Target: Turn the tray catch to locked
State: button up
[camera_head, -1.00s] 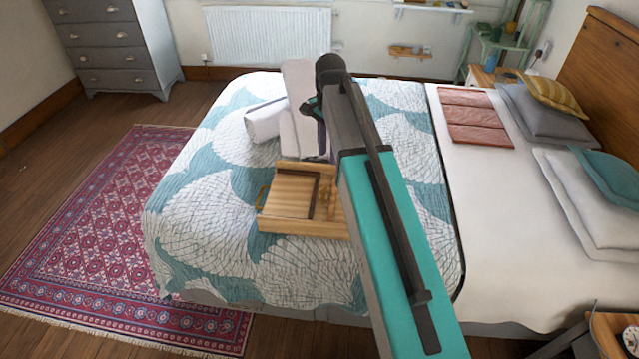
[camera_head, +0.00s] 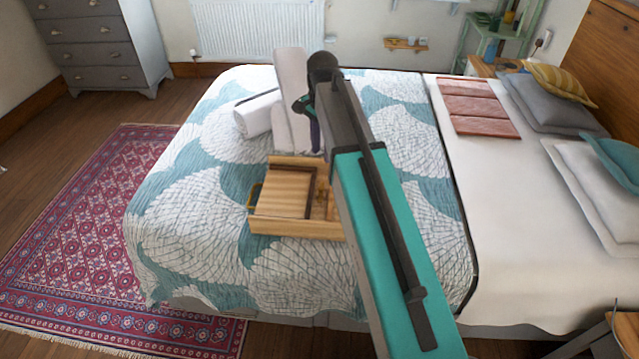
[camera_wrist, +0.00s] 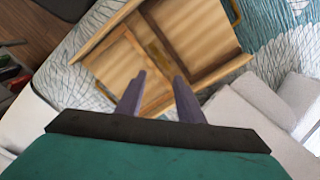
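The wooden tray (camera_head: 275,226) lies on the patterned bedspread, with a brass handle (camera_head: 254,196) on its left side. My arm hides its right end in the head view. In the wrist view the tray (camera_wrist: 196,33) fills the upper middle, and its brass handle (camera_wrist: 234,12) is at top right. A narrow brass-coloured piece (camera_wrist: 159,55) lies on the tray's inner divider; I cannot tell for sure that it is the catch, or its setting. My gripper (camera_wrist: 161,80) has its two fingers apart with nothing between them, over the tray. In the head view my gripper (camera_head: 314,122) is partly hidden.
Rolled and folded white towels (camera_head: 290,105) lie just behind the tray; they also show right of the fingers in the wrist view (camera_wrist: 262,112). The bedspread (camera_head: 190,215) left of the tray is clear.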

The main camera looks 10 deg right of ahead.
aim_at(321, 188)
jog(key=shift+a+f, duration=0.1)
jog(key=shift+f, duration=0.1)
jog(key=shift+f+p, duration=0.85)
jog(key=shift+f, duration=5.9)
grip_shut()
